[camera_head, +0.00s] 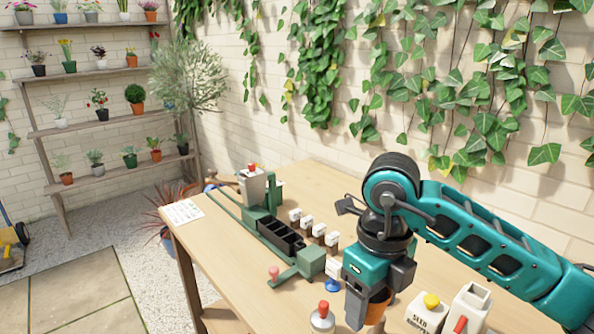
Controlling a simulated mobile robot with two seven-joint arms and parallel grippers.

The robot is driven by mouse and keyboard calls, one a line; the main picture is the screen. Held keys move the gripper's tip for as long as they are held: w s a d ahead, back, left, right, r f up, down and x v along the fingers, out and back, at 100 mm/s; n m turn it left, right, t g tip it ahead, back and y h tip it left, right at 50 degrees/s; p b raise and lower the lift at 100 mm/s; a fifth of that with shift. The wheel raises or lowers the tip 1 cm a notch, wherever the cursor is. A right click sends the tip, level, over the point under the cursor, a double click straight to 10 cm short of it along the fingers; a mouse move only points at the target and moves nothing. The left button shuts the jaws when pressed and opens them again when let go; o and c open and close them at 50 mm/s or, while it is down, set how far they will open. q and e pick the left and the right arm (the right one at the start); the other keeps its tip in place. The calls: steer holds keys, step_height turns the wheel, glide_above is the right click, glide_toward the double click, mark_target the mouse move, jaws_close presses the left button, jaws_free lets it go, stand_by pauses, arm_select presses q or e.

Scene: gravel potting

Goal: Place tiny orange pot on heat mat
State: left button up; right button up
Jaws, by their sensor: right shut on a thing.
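The tiny orange pot (377,308) is at the lower middle right, partly covered by my right gripper. My right gripper (366,311) points down and is shut on the orange pot. A dark finger hides the pot's left side, and I cannot tell whether the pot touches the table. I cannot make out a heat mat in this view. My left gripper is not in view.
A red-topped bottle (322,318) stands left. A black cell tray (281,235) lies behind. The wooden table (222,262) has bare room at its left front.

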steer(key=n, duration=0.2)
steer(key=d+n, duration=0.1)
steer(key=n, duration=0.1)
steer(key=shift+f, duration=0.25)
steer(key=n, duration=0.4)
steer(key=shift+d+f, duration=0.25)
steer(key=shift+d, duration=0.15)
steer(key=d+n, duration=0.1)
steer(key=n, duration=0.4)
steer(key=d+f+n, duration=0.1)
steer(key=n, duration=0.3)
steer(key=d+n, duration=0.1)
steer(key=n, duration=0.4)
steer(key=shift+d+f+n, duration=0.1)
steer(key=shift+f+n, duration=0.2)
steer(key=n, duration=0.2)
steer(key=d+n, duration=0.1)
steer(key=n, duration=0.3)
steer(key=shift+s+d+f+n, duration=0.1)
steer(key=shift+d+f+n, duration=0.15)
steer(key=shift+f+n, duration=0.1)
